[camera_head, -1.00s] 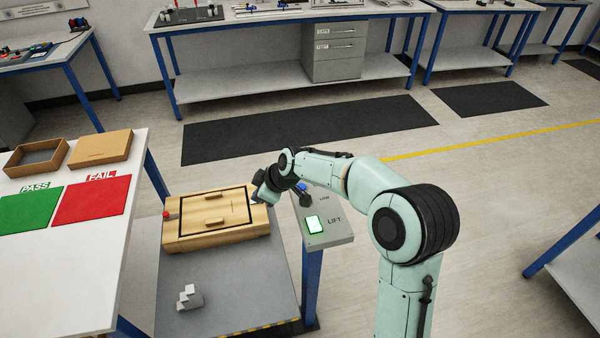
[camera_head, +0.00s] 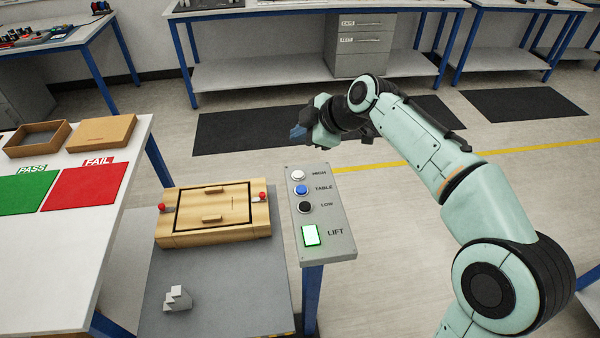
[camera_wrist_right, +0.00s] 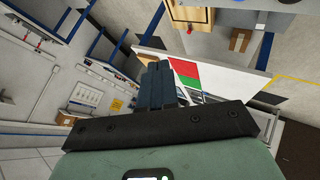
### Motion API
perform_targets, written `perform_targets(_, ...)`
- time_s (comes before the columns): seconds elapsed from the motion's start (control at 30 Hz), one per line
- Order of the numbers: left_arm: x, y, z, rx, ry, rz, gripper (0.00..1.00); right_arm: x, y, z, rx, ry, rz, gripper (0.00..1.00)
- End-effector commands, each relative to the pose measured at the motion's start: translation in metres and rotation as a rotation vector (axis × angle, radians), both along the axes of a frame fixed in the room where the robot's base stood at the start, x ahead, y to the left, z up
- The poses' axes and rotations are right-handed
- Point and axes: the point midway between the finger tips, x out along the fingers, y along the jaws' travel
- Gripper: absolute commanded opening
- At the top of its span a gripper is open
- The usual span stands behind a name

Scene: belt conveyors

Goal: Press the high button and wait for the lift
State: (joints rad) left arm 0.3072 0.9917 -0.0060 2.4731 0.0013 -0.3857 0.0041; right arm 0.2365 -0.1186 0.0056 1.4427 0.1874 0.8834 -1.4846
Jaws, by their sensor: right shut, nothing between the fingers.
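The button panel (camera_head: 325,248) stands on a blue post beside the grey lift platform (camera_head: 225,297). The white HIGH button (camera_head: 298,175) is at its top, with the blue TABLE button (camera_head: 300,189) and the black LOW button (camera_head: 305,207) below. My right gripper (camera_head: 298,132) is above and beyond the panel's far end in the picture, apart from the buttons. Its fingers (camera_wrist_right: 165,84) are shut and empty in the right wrist view. My left gripper is not in view.
A wooden case (camera_head: 213,214) with red knobs and a grey stepped block (camera_head: 178,299) rest on the platform. A white table (camera_head: 60,285) at left holds green PASS and red FAIL mats and cardboard boxes. Open floor lies right of the panel.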

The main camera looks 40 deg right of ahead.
Motion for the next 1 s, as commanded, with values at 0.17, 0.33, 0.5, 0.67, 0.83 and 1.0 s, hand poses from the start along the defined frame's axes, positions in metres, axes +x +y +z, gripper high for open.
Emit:
perform_targets(0.17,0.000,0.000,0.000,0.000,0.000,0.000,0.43,0.000,0.000,-0.001,0.001,0.000,-0.001,0.00)
perform_targets(0.33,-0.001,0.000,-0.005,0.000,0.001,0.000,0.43,0.000,0.000,-0.007,0.001,0.001,-0.002,0.00)
perform_targets(0.5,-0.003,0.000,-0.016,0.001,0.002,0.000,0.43,0.000,0.000,-0.023,0.002,0.003,-0.003,0.00)
perform_targets(0.67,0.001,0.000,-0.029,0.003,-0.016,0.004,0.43,0.000,0.000,-0.046,0.002,0.003,-0.003,0.00)
perform_targets(0.83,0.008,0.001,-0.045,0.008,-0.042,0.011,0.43,0.000,0.000,-0.071,0.001,0.003,-0.002,0.00)
perform_targets(1.0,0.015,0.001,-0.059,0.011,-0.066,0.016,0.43,0.000,0.000,-0.087,0.002,0.002,-0.002,0.00)
